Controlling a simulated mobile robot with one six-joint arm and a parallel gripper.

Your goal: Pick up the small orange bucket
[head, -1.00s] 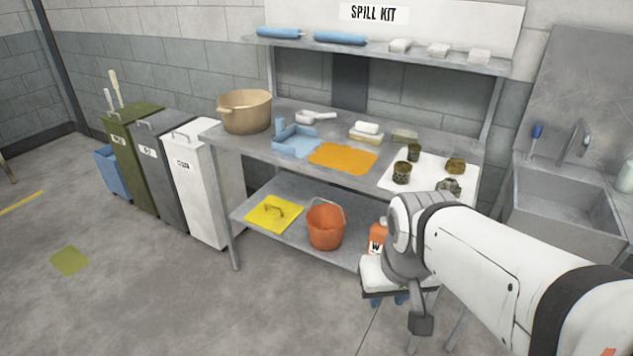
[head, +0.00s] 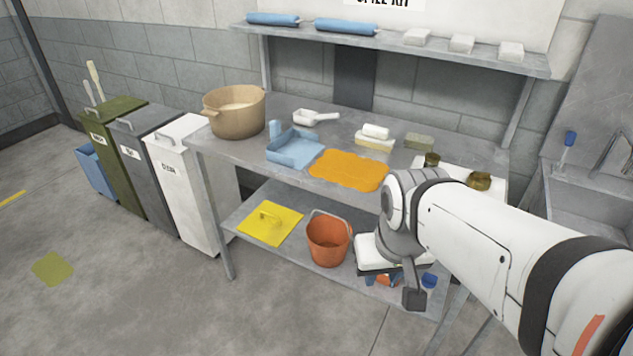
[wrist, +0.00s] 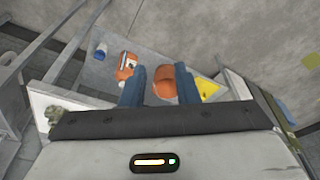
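The small orange bucket (head: 328,240) stands upright on the lower shelf (head: 290,260) of the workbench, its handle raised at the rim. It also shows in the wrist view (wrist: 165,86), partly hidden by a finger. My gripper (wrist: 159,72) is open, with two blue fingers apart and nothing held between them. In the wrist view the bucket lies between and beyond the fingers, closer to the right one. In the head view my gripper is to the right of the bucket, apart from it, and its fingers are mostly hidden by my wrist.
A yellow square lid (head: 270,224) with a handle lies left of the bucket. An orange bottle (wrist: 126,66) and a blue item (wrist: 101,51) stand on the shelf's other side. The grey benchtop (head: 225,147) overhangs the shelf. Floor in front is clear.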

